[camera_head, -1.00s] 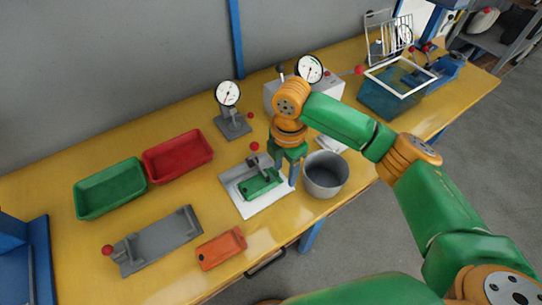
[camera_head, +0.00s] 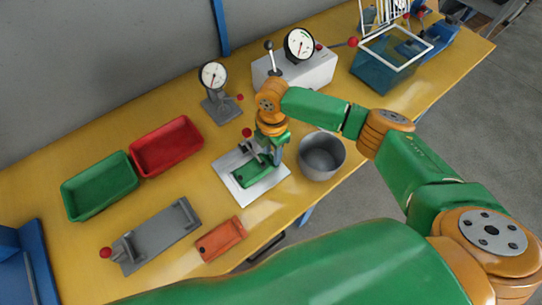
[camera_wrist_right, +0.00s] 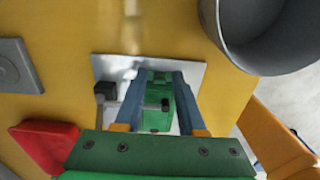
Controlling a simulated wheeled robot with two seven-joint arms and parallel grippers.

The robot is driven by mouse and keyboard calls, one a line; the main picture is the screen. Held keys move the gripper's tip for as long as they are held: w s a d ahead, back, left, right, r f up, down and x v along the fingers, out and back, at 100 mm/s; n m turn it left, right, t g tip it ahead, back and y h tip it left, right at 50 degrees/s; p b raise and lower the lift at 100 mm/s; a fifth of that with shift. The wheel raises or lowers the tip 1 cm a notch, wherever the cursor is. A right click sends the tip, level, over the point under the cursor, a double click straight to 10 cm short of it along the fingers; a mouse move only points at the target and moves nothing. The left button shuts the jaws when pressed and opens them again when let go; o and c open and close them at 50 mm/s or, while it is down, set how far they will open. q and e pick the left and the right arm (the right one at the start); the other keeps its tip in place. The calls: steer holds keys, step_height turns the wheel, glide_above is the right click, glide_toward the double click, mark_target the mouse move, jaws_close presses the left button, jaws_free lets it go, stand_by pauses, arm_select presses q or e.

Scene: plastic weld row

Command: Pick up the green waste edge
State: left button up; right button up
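A green part (camera_head: 247,173) lies in a small clamp fixture on a white plate (camera_head: 269,183), in the middle of the table. In the right wrist view, green material (camera_wrist_right: 161,76) shows between my fingertips, over the white plate (camera_wrist_right: 105,64). I cannot tell the waste edge apart from the rest of the green part. My right gripper (camera_head: 273,157) points down at the fixture's right side. Its blue fingers (camera_wrist_right: 159,76) stand apart in the wrist view; I see no grip on the green. My left gripper is not in view.
A grey bin (camera_head: 322,157) stands close right of the fixture. The clamp's red knob (camera_head: 247,132) rises behind it. A dial gauge (camera_head: 213,76) stands behind; an orange block (camera_head: 221,239) lies in front. Green (camera_head: 100,187) and red (camera_head: 167,147) trays are left.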

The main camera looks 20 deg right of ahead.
jaws_close()
steer(key=shift+r, duration=0.15)
